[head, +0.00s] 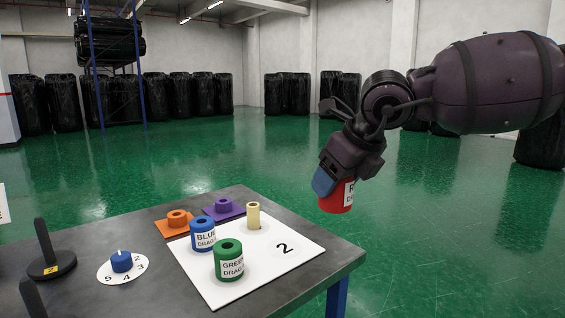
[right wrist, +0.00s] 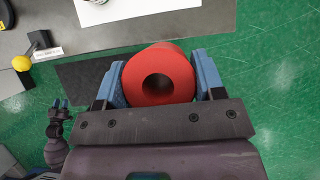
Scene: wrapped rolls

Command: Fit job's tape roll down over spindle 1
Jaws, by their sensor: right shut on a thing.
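My right gripper (head: 338,192) is shut on a red roll (head: 335,201) with a white label, held in the air past the table's right edge. In the right wrist view, the red roll (right wrist: 158,75) sits between the blue fingers with its dark hole facing the camera. A black spindle (head: 44,245) on a round base with a yellow tag stands at the table's left. A second dark post (head: 30,297) is cut off by the frame; I cannot tell which is spindle 1. My left gripper (right wrist: 59,105) shows small in the right wrist view; its opening is unclear.
A white board (head: 284,270) marked 2 holds a blue roll (head: 202,234), a green roll (head: 228,260) and a cream peg (head: 253,216). A blue knob (head: 121,261) sits on a numbered dial. Floor right of the table is clear.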

